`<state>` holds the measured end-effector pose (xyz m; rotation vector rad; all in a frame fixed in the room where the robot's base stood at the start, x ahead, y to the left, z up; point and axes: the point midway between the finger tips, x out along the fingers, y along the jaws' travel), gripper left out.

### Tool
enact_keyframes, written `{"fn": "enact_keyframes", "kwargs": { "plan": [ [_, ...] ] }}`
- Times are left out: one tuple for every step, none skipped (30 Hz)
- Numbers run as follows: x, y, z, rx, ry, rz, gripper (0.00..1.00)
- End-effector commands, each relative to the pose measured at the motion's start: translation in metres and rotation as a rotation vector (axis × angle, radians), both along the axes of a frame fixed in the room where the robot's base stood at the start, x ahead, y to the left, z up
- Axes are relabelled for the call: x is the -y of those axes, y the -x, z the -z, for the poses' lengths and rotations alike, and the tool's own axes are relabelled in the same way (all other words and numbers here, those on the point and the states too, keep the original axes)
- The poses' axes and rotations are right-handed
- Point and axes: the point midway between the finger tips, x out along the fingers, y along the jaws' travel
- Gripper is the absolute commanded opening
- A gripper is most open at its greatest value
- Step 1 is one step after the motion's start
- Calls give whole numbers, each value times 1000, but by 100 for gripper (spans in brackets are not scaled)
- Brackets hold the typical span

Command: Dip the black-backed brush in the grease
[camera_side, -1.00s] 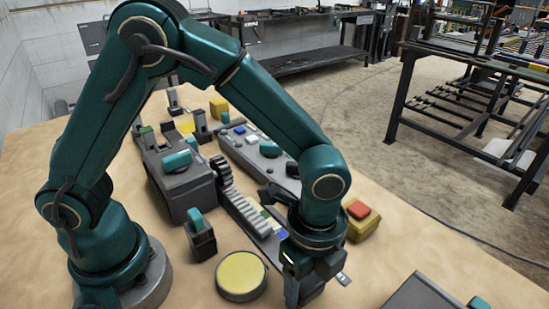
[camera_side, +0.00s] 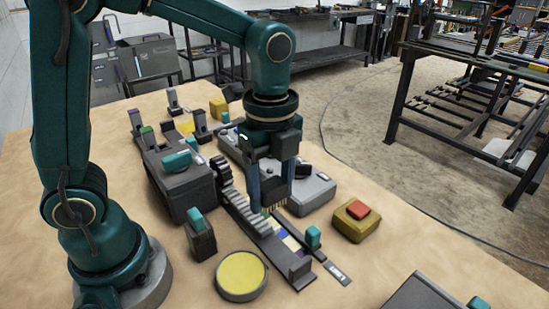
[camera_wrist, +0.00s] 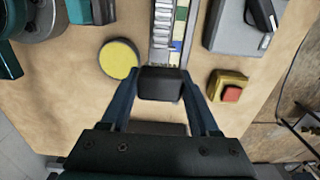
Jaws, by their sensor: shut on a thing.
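The black-backed brush (camera_wrist: 162,84) is between the fingers of my gripper (camera_side: 273,185), which is shut on it. In the wrist view its black back faces the camera. The grease is a round dish with a yellow top (camera_side: 241,273), standing on the table in front of and to the left of the brush. It also shows in the wrist view (camera_wrist: 118,60), left of the brush and apart from it. The brush is held above the rack strip.
A grey toothed rack (camera_side: 246,212) with coloured tiles runs under my gripper. A yellow box with a red button (camera_side: 356,220) stands to the right. A small teal-topped block (camera_side: 199,235) stands near the dish. The table between dish and front edge is clear.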

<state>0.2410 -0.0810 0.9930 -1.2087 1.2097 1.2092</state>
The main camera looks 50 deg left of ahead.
Motion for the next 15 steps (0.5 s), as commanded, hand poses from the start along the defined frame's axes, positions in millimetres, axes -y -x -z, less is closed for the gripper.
{"fn": "enact_keyframes", "kwargs": {
  "plan": [
    [-1,0,0,0,0,0,7],
    [-1,0,0,0,0,0,7],
    [-1,0,0,0,0,0,7],
    [0,0,0,0,0,0,7],
    [0,0,0,0,0,0,7],
    [0,0,0,0,0,0,7],
    [0,0,0,0,0,0,7],
    [0,0,0,0,0,0,50],
    [0,0,0,1,0,0,35],
    [0,0,0,1,0,0,23],
    [0,0,0,1,0,0,17],
    [0,0,0,1,0,-1,17],
    [0,-1,0,2,0,-5,17],
    [0,0,0,3,0,-13,17],
    [0,1,2,2,0,-28,17]
  ]
}}
